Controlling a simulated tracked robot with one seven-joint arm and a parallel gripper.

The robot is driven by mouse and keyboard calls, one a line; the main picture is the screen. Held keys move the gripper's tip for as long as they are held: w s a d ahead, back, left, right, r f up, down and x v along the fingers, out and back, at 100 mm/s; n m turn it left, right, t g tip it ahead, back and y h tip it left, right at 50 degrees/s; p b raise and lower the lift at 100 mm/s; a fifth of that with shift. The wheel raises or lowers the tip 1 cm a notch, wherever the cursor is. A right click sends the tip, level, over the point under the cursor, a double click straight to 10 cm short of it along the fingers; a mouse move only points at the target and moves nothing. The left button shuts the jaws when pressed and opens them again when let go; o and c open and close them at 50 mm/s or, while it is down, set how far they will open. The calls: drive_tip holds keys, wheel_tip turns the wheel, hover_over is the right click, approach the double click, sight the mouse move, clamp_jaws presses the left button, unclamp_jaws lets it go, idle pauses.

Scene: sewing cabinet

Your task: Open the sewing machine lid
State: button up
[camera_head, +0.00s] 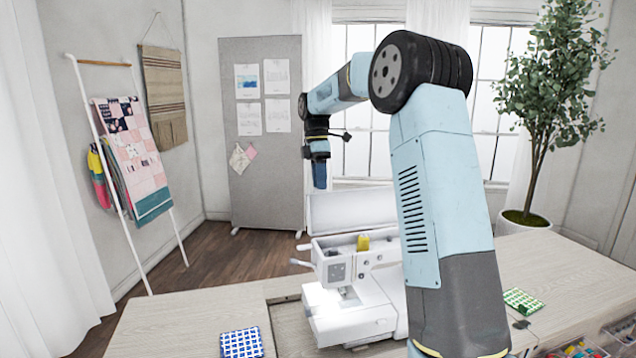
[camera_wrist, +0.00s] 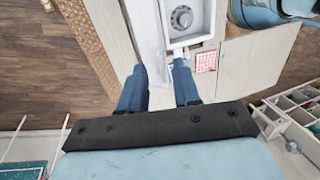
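The white sewing machine (camera_head: 350,305) stands on the table in the head view. Its lid (camera_head: 350,212) stands raised at the back, and the open top shows a yellow spool (camera_head: 363,243). My gripper (camera_head: 320,182) is above the lid's left end, pointing down. In the wrist view my two blue fingers (camera_wrist: 160,80) are apart, with a gap between them. The white lid (camera_wrist: 146,35) shows as a narrow panel reaching toward that gap, beside the machine's dial (camera_wrist: 181,17). I cannot tell whether a finger touches it. My arm hides the machine's right side.
The wooden table (camera_head: 180,325) holds a blue checked cloth (camera_head: 241,343) at left and a green one (camera_head: 522,301) at right. A tray of colourful items (camera_head: 578,350) is at the right front. A potted plant (camera_head: 525,222) and a pinboard (camera_head: 262,180) stand behind.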

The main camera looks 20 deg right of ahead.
drive_tip(key=shift+f, duration=0.3)
drive_tip(key=shift+c, duration=0.3)
drive_tip(key=shift+s, duration=0.1)
clamp_jaws()
drive_tip(key=shift+r, duration=0.1)
idle(0.8)
